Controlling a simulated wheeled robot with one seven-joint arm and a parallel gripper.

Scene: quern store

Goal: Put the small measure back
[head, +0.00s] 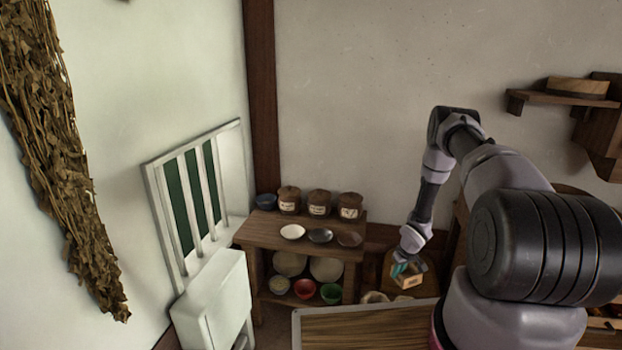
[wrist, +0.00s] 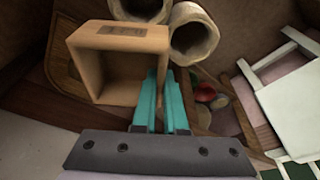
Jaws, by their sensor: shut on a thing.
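My gripper (wrist: 161,75) has teal fingers closed on the box's right wall. In the head view my gripper (head: 400,266) is low beside the shelf, at the box's upper left edge. I cannot tell whether the box touches the wooden surface behind it.
A wooden shelf (head: 303,247) with lidded jars (head: 319,203) and several bowls stands left of my gripper. A white chair (head: 212,300) is further left. Two cream, open-ended round things (wrist: 194,34) lie close to the box. A wooden table top (head: 365,327) is in front.

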